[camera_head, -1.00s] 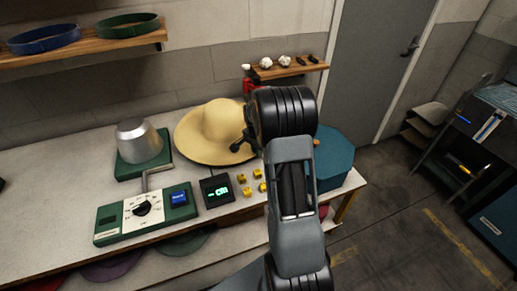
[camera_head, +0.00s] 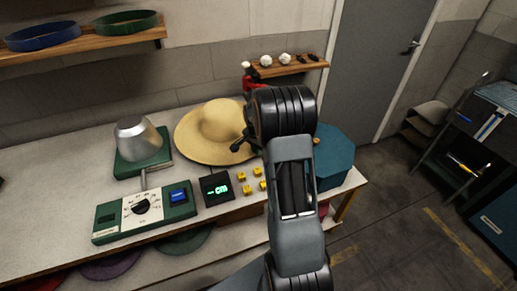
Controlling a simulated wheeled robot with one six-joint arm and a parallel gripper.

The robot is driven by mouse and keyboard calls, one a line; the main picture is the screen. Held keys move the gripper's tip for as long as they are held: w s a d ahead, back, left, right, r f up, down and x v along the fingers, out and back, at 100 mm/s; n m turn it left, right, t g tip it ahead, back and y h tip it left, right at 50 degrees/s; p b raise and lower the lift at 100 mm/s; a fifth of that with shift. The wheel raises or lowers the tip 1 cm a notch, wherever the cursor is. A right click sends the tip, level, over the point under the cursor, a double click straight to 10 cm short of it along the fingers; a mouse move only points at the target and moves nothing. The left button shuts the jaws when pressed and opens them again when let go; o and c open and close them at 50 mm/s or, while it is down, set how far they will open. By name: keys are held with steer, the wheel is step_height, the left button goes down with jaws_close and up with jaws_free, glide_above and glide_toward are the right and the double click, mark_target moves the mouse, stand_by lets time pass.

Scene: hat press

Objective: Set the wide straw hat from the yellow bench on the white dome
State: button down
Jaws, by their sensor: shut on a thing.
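The wide straw hat (camera_head: 218,124), pale yellow with a round crown, is crown up at the back of the bench (camera_head: 72,170). My gripper (camera_head: 243,144) is at the right side of its brim, shut on it; the arm hides much of the fingers and the hat's right edge. I cannot tell whether the brim touches the bench top. The dome (camera_head: 138,138) looks silver-grey rather than white. It stands on a green base left of the hat, with nothing on it.
A green control panel (camera_head: 110,222) with a dial and a small black display (camera_head: 215,187) sit in front. Several yellow blocks (camera_head: 241,176) lie beside the display. A blue-teal box (camera_head: 335,155) is right of my arm. Shelves (camera_head: 90,50) hang above.

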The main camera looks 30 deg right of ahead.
steer(key=shift+f, duration=0.3)
steer(key=shift+r, duration=0.1)
steer(key=c, duration=1.1)
jaws_free()
step_height(320, 180, up, 14)
steer(key=a, duration=0.1)
steer(key=shift+s+a+b, duration=0.15)
steer(key=shift+s+b, duration=0.15)
steer(key=shift+b, duration=0.15)
steer(key=s+a+n+t+y, duration=0.1)
steer(key=s+a+n+t, duration=0.2)
steer(key=s+a+n, duration=1.1)
steer(key=s+a, duration=0.4)
steer(key=s, duration=0.1)
steer(key=shift+a+r+n, duration=0.15)
steer(key=shift+r+n, duration=0.05)
steer(key=shift+n, duration=0.2)
